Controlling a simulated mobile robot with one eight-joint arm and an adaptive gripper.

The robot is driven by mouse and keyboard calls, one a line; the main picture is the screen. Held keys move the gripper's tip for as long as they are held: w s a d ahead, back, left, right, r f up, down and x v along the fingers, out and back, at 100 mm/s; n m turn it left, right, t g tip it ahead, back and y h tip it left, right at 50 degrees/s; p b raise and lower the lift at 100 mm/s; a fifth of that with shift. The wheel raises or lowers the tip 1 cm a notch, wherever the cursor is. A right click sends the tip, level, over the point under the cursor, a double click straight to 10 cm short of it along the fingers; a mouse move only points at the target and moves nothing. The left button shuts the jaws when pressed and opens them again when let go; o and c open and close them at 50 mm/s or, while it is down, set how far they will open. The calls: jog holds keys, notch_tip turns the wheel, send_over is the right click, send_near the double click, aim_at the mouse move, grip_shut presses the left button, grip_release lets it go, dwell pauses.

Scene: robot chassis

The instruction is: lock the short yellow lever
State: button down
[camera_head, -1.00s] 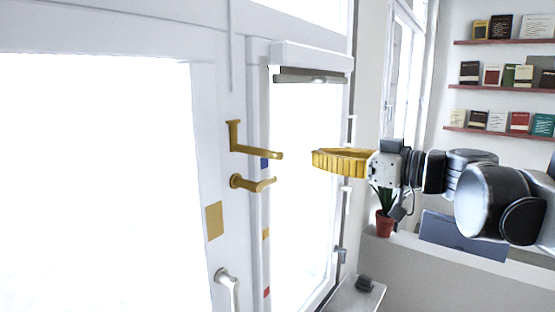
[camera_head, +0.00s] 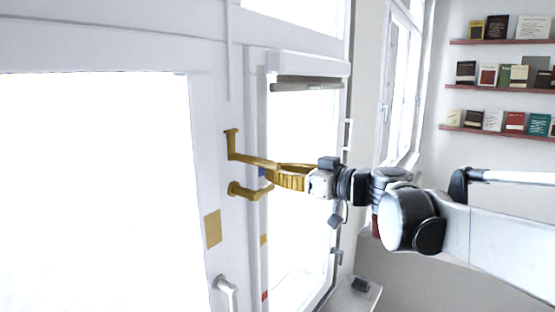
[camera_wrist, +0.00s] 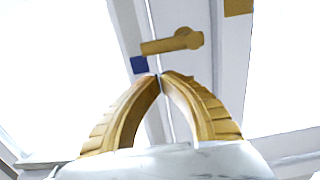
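The short yellow lever (camera_head: 248,191) sits on the white window frame, below a longer yellow lever (camera_head: 247,158). It points right, with a slightly bent end. My gripper (camera_head: 268,173), with yellow ribbed fingers, is close to the right of both levers, its tips around the height between their ends. In the wrist view, a yellow lever with a round hub (camera_wrist: 172,42) lies just beyond the fingertips (camera_wrist: 159,76), and it appears to be the short one. The fingers meet at their tips with nothing visible between them. Whether they touch a lever cannot be told.
A blue patch (camera_wrist: 139,64) is on the frame beside the levers. A white handle (camera_head: 227,290) sits lower on the left sash. A narrow window (camera_head: 300,200) is behind my gripper. Bookshelves (camera_head: 500,87) stand far off at the right.

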jog(key=shift+a+f, duration=0.1)
jog(key=shift+f, duration=0.7)
